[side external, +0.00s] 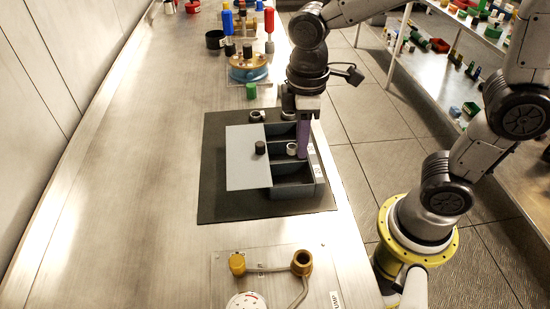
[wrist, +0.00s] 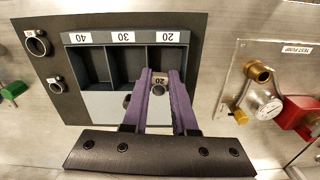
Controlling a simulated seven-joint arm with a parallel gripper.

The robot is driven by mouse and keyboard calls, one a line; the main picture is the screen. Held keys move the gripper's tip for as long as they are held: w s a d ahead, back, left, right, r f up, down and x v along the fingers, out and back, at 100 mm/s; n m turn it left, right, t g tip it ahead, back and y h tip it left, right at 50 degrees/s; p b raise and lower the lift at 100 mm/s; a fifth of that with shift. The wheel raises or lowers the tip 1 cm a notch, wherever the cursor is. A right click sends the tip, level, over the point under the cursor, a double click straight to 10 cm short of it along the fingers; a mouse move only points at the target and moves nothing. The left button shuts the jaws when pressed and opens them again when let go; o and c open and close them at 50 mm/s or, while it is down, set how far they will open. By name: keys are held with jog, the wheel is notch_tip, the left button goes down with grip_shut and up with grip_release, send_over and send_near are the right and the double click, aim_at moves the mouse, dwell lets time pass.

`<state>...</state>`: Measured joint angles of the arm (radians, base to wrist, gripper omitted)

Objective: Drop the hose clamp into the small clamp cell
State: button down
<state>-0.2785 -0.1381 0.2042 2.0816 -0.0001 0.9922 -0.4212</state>
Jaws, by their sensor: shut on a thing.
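My gripper (side external: 303,152) has purple fingers and is shut on a small hose clamp (side external: 292,149), a pale metal ring. In the wrist view the fingers (wrist: 161,76) close around the clamp, which carries a "20" tag (wrist: 160,80). The clamp is held above the grey divided box (side external: 321,172). The small cell, labelled 20 (wrist: 166,60), is the right one in the wrist view and the front one in the side view. The held clamp and fingers overlap its lower edge in the wrist view. The cells labelled 30 (wrist: 124,62) and 40 (wrist: 90,65) look empty.
A grey lid (side external: 243,170) with a black knob (side external: 260,147) covers the box's left part. Two other clamps (wrist: 36,43) (wrist: 55,84) stand on the dark mat (side external: 220,207). A test pump plate (side external: 262,262) is in front. The bench to the left is clear.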

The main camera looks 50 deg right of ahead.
send_over(298, 181)
jog(key=shift+f, duration=2.4)
jog(key=c, duration=0.6)
grip_release()
jog(key=shift+r, duration=0.1)
notch_tip(298, 181, up, 14)
jog(key=shift+f, duration=0.15)
